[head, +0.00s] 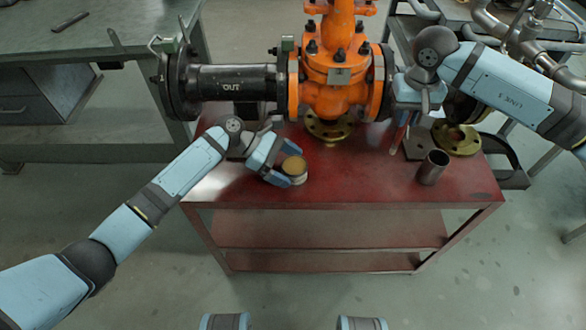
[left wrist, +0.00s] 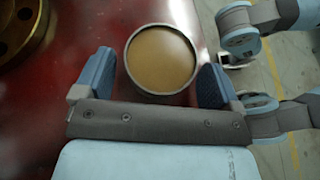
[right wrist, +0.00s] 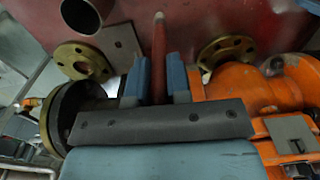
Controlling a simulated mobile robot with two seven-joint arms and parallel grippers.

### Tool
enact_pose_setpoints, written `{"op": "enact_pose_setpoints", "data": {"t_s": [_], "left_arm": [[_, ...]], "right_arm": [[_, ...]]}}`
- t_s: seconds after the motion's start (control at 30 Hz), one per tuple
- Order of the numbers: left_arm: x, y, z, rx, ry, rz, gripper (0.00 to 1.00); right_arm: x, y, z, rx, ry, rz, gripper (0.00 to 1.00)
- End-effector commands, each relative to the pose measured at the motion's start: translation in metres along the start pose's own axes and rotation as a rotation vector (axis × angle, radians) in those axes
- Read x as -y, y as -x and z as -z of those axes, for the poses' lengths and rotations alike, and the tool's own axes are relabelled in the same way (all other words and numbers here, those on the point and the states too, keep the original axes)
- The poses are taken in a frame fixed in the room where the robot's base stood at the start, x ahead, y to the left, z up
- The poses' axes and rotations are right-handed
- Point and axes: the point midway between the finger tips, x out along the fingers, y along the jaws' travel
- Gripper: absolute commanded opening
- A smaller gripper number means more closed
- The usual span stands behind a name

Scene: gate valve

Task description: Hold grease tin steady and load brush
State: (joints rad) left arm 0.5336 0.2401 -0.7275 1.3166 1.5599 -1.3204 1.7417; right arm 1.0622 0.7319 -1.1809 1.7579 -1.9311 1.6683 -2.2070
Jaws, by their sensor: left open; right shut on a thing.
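The grease tin (head: 293,166) stands on the red table (head: 340,190), a round tin with tan grease at its top. In the left wrist view the tin (left wrist: 160,60) is between the blue fingers of my left gripper (left wrist: 155,85), with a visible gap on each side. My left gripper (head: 284,170) is open around it. My right gripper (head: 405,112) is at the right of the orange valve. It is shut on the brush, whose reddish handle (right wrist: 159,58) shows between the fingers in the right wrist view.
The orange gate valve (head: 335,75) with a black pipe (head: 235,82) stands at the table's back. A dark metal cup (head: 432,168), a brass flange (head: 457,139) and a grey plate (head: 416,146) are at the right. The front middle of the table is clear.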

Motion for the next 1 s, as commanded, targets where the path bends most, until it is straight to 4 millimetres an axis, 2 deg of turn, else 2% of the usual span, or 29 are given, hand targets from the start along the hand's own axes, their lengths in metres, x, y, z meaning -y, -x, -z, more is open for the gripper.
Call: {"op": "enact_pose_setpoints", "data": {"t_s": [0.17,0.43,0.47,0.6,1.0], "left_arm": [[0.0003,-0.0088,0.0005,-0.001,0.001,0.0,0.9],[0.0002,-0.0101,0.0012,-0.001,0.0,0.0,0.9],[0.0002,-0.0101,0.0012,-0.001,0.0,0.0,0.87],[0.0002,-0.0099,0.0011,-0.001,0.0,0.0,0.55],[0.0001,-0.0097,0.0008,-0.001,-0.001,0.0,0.54]], "right_arm": [[0.0,0.0032,-0.0002,0.001,0.0,0.0,0.0],[0.0,0.0029,-0.0002,0.001,0.0,0.0,0.0],[0.0,0.0029,-0.0002,0.001,0.0,0.0,0.0],[0.0,0.003,-0.0002,0.001,0.0,0.0,0.0],[0.0,0.003,-0.0002,0.001,0.0,0.0,0.0]]}}
